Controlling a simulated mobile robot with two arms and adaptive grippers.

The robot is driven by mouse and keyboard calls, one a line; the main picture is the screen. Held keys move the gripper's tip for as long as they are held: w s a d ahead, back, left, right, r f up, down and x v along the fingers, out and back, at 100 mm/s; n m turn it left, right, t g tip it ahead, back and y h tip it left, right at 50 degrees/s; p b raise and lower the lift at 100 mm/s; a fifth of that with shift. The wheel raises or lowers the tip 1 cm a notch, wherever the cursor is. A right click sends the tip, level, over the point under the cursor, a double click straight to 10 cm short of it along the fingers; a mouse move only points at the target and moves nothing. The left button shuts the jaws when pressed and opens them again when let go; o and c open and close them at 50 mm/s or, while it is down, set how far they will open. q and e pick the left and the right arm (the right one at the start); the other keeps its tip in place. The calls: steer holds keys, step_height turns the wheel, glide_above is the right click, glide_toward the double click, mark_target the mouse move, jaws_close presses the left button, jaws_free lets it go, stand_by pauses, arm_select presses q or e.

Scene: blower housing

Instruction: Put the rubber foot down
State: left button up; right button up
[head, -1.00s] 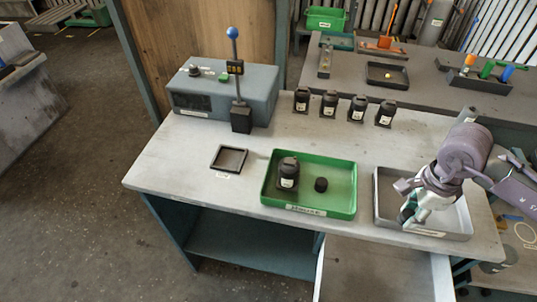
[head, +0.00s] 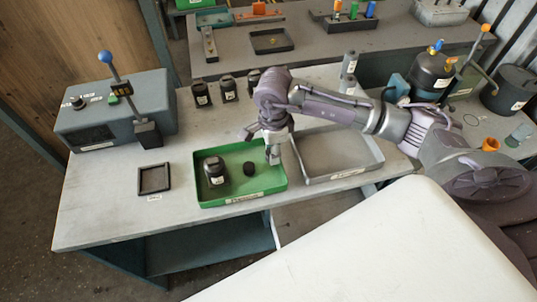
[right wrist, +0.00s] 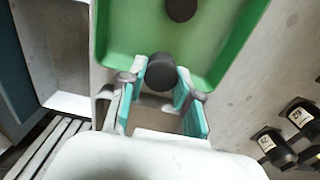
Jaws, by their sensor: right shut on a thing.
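My right gripper (head: 273,157) points down at the right end of the green tray (head: 272,185). In the right wrist view, its teal-padded fingers (right wrist: 160,84) are shut on a dark round rubber foot (right wrist: 160,68). The held foot is hidden by the fingers in the head view. I cannot tell whether it touches the tray floor. A second dark round foot (head: 249,168) lies in the tray, left of the gripper; it also shows in the right wrist view (right wrist: 182,8). My left gripper is not in view.
A black labelled housing (head: 214,170) stands in the green tray's left half. An empty grey tray (head: 345,172) is to the right, under my right arm. Several black housings (head: 228,88) stand behind. A small black frame (head: 154,179) and a lever box (head: 110,115) are left.

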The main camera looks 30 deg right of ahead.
mark_target(270, 167)
steer(key=shift+w+a+f, duration=0.15)
steer(key=shift+w+a, duration=0.1)
steer(key=shift+a, duration=0.05)
step_height(270, 167, down, 4)
steer(key=shift+r+p, duration=0.1)
steer(key=shift+p, duration=0.85)
steer(key=shift+f, duration=0.25)
steer(key=shift+f+b, duration=0.2)
steer(key=shift+b, duration=0.15)
steer(key=o, duration=1)
steer(key=shift+r, duration=0.2)
